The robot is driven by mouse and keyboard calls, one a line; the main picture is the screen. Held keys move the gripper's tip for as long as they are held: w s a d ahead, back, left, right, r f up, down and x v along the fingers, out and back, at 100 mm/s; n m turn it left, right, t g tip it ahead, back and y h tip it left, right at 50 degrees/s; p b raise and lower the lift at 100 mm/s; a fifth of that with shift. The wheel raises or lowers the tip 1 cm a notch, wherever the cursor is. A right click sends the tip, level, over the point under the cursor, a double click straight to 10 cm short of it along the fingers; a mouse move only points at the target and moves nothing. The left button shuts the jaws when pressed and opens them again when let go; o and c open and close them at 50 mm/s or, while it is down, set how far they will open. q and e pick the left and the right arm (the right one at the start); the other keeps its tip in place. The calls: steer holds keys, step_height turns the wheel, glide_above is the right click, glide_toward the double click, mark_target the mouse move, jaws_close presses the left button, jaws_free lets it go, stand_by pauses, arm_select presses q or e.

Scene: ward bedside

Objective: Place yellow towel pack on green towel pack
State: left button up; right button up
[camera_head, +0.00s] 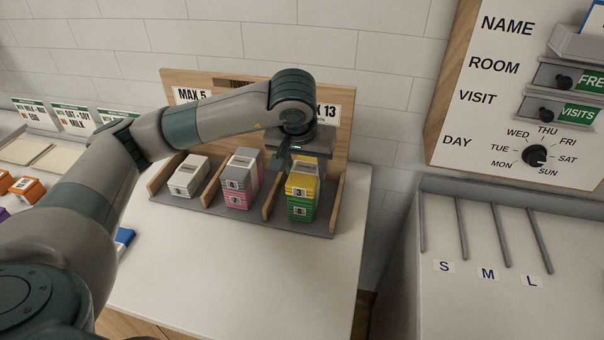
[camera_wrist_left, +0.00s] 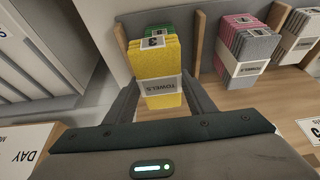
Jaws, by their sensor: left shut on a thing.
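The yellow towel pack (camera_head: 302,183) is in the right bay of the rack, directly above the green towel pack (camera_head: 301,211). The two look lined up and touching, though I cannot be sure there is no small gap. My left gripper (camera_head: 301,170) comes down from above and is shut on the yellow pack. In the left wrist view the yellow pack (camera_wrist_left: 160,62) sits between the two fingers, and part of the green pack (camera_wrist_left: 156,31) shows beyond it. My right gripper is not in view.
The middle bay holds a pink and grey stack (camera_head: 240,179); the left bay holds a pale pack (camera_head: 187,178). Low dividers separate the bays of the grey rack (camera_head: 205,207), with a wooden signboard (camera_head: 168,82) behind. The white counter in front (camera_head: 250,262) is mostly clear.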

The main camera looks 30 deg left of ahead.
mark_target(302, 176)
arm_select(q)
steer(key=shift+w+a+f, duration=0.25)
steer(key=shift+a+f, duration=0.1)
steer(key=shift+a, duration=0.2)
steer(key=shift+f+p, duration=1)
steer(key=shift+f, duration=1)
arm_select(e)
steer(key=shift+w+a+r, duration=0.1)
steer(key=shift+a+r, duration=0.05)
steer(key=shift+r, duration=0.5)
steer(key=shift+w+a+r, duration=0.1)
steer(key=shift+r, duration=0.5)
arm_select(q)
steer(key=shift+f, duration=0.2)
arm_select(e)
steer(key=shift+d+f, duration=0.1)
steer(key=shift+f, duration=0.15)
arm_select(q)
steer(key=o, duration=1.1)
